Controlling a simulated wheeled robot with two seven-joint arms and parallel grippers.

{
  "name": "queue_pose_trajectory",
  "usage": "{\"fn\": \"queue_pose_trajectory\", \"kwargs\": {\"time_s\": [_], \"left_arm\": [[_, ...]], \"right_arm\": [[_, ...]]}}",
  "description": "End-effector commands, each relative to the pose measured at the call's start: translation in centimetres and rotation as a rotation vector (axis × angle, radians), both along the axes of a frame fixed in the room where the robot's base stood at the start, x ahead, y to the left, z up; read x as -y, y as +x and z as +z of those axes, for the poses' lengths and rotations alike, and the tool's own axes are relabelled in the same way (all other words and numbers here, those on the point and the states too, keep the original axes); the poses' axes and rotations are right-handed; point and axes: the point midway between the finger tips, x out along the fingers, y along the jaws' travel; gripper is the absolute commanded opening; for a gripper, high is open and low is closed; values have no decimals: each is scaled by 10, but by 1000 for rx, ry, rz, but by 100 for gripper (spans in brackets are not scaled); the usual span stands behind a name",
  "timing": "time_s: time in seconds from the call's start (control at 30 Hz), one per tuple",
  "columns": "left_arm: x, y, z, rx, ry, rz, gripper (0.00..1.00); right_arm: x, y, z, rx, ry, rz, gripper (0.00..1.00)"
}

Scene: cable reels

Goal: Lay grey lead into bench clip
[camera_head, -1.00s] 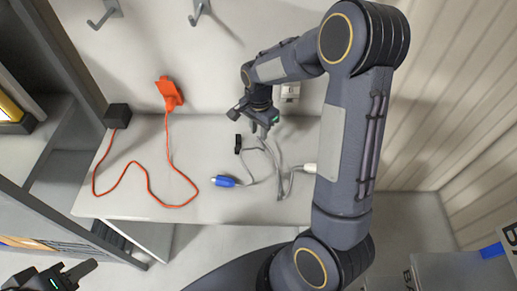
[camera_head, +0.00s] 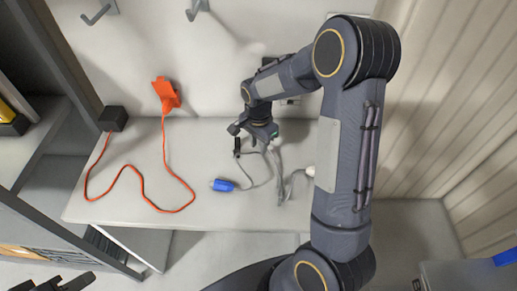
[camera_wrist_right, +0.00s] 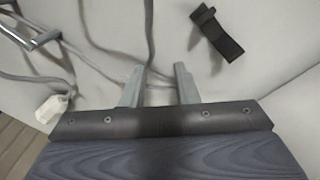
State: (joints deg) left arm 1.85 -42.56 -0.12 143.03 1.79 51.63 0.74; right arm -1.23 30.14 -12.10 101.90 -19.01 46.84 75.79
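The grey lead (camera_head: 268,170) lies in loose bends on the bench, with a blue plug (camera_head: 222,185) at one end and a white connector (camera_head: 310,171) partly behind my right arm. In the right wrist view the lead (camera_wrist_right: 149,30) runs down close to my fingers; I cannot tell whether it is between them. My right gripper (camera_wrist_right: 158,84) is open over the lead, fingers apart. A small black piece, probably the bench clip (camera_wrist_right: 215,32), is beyond my right finger; it also shows in the head view (camera_head: 237,146). My left gripper (camera_head: 68,284) is cut off at the bottom left.
An orange lead (camera_head: 128,167) lies on the bench's left part, between a black box (camera_head: 113,118) and an orange plug (camera_head: 166,95) by the wall. Hooks (camera_head: 100,10) are on the wall above. Shelving (camera_head: 40,190) stands left.

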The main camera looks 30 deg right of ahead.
Motion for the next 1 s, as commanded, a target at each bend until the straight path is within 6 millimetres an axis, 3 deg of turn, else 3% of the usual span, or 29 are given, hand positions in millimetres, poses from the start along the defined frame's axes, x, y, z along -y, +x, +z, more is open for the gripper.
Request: {"fn": "queue_pose_trajectory", "kwargs": {"time_s": [0.53,0.87,1.0], "left_arm": [[0,0,-20,0,0,0,36],[0,0,-21,0,0,0,36],[0,0,-21,0,0,0,36]], "right_arm": [[0,0,-24,-1,0,1,27],[0,0,-26,-1,0,1,27],[0,0,-26,0,0,0,20]]}}
